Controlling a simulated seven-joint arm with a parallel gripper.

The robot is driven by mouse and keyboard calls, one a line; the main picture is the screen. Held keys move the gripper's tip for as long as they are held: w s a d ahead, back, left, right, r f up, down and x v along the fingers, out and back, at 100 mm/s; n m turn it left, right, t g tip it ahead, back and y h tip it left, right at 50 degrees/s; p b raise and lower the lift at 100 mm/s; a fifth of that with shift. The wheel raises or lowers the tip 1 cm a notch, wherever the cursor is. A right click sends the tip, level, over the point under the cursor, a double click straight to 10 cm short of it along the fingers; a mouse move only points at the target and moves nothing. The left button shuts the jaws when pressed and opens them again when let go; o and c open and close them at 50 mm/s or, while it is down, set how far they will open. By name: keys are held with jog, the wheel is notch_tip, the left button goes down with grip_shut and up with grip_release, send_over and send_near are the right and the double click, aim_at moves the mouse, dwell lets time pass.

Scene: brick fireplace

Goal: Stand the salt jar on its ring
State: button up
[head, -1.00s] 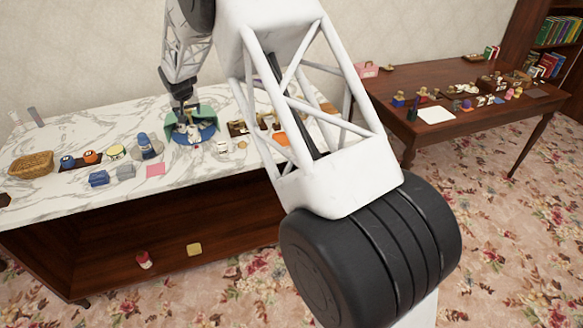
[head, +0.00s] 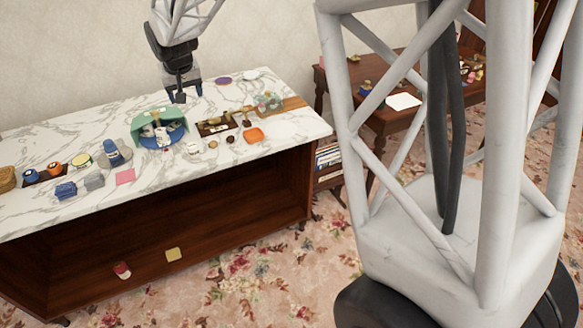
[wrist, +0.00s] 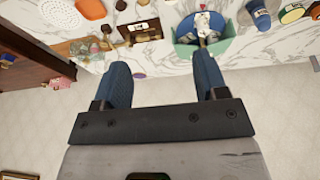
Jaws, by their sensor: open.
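My gripper (head: 181,97) is open and empty above the back of the marble counter (head: 60,140), right of and behind the green and blue bin (head: 170,138). In the wrist view its two blue fingers (wrist: 163,75) are wide apart with only wall and counter edge between them. A small white jar (head: 193,148) stands on the counter just right of the bin. A small tan round piece (head: 213,144) lies beside it, perhaps a ring. A red and white jar (head: 122,271) is on the lower shelf. I cannot tell for certain which jar holds salt.
The bin (wrist: 205,32) holds white items. Right of it are a dark tray (head: 215,126), an orange dish (head: 253,135) and a wooden board (head: 292,104). Blue and grey blocks (head: 66,190) and a pink square (head: 125,177) lie left. The counter's right front is clear.

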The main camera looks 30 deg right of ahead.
jog(key=s+d+r, duration=0.2)
jog(key=s, duration=0.6)
jog(key=s+d+r, duration=0.2)
jog(key=s, duration=0.6)
jog(key=s+d+r, duration=0.2)
jog(key=s+d, duration=0.1)
jog(key=s, duration=0.5)
jog(key=s+d+f, duration=0.1)
jog(key=s+f, duration=0.1)
jog(key=s, duration=0.8)
jog(key=s+d+f+g, duration=0.1)
jog(key=s+f, duration=0.1)
jog(key=s, duration=0.8)
jog(key=shift+s+f, duration=0.2)
jog(key=shift+s, duration=0.2)
